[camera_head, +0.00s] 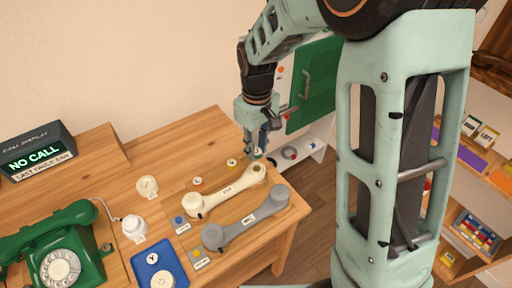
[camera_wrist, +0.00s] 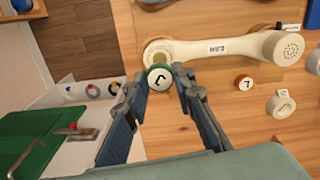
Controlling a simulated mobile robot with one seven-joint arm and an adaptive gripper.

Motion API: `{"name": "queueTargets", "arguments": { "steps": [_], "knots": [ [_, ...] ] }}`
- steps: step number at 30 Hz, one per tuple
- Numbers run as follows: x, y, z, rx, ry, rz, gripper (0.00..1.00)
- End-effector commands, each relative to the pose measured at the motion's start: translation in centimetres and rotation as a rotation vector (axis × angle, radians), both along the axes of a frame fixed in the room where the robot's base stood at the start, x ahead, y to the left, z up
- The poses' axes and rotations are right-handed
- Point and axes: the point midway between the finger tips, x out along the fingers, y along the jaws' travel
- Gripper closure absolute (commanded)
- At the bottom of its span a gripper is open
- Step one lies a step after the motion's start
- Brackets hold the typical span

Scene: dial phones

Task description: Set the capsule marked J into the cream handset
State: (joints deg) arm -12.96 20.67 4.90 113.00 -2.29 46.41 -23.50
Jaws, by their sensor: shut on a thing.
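The cream handset (camera_head: 225,192) lies on the wooden table, and its label shows in the wrist view (camera_wrist: 220,48). One end carries a perforated cap. The other end, nearest my gripper, is a round cup, partly hidden in the wrist view. My gripper (camera_head: 259,150) is shut on the capsule marked J (camera_wrist: 159,78), a green-rimmed disc with a white face. The capsule is between the fingertips with its letter facing the wrist camera. In the wrist view it overlaps the lower edge of the cup end; I cannot tell whether they touch.
A grey handset (camera_head: 245,218) lies in front of the cream one. A small disc marked L (camera_wrist: 244,83) and a cream ring cap (camera_wrist: 281,105) lie nearby. A green telephone (camera_head: 62,250) and a blue tray (camera_head: 146,262) stand left. The table's edge is close by my gripper.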

Motion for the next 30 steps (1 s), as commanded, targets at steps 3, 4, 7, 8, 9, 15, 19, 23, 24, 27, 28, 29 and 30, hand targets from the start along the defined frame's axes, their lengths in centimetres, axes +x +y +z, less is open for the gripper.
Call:
{"name": "queueTargets", "arguments": {
  "steps": [3, 4, 7, 8, 9, 15, 19, 23, 24, 27, 28, 29, 30],
  "knots": [
    [0.0, 0.0, -1.2, -0.001, 0.001, 0.0, 0.96],
    [0.0, 0.0, -1.5, -0.001, 0.001, 0.0, 0.96],
    [0.0, 0.0, -2.5, -0.001, 0.002, 0.001, 0.96],
    [0.0, 0.0, -2.8, -0.001, 0.002, 0.001, 0.96],
    [0.0, 0.0, -3.2, -0.001, 0.002, 0.001, 0.96],
    [0.0, 0.0, -4.7, 0.0, 0.0, 0.001, 0.96],
    [0.0, 0.0, -5.0, 0.0, 0.0, 0.001, 0.96],
    [0.0, 0.0, -5.0, 0.0, 0.0, 0.001, 0.96],
    [0.0, 0.0, -5.0, 0.0, 0.0, 0.001, 0.96],
    [0.0, 0.0, -5.0, 0.0, 0.0, 0.001, 0.96],
    [0.0, 0.0, -5.0, 0.0, 0.0, 0.001, 0.96],
    [0.0, 0.0, -5.0, 0.0, 0.0, 0.001, 0.96],
    [0.0, 0.0, -4.9, 0.0, 0.0, 0.001, 0.96]
  ]
}}
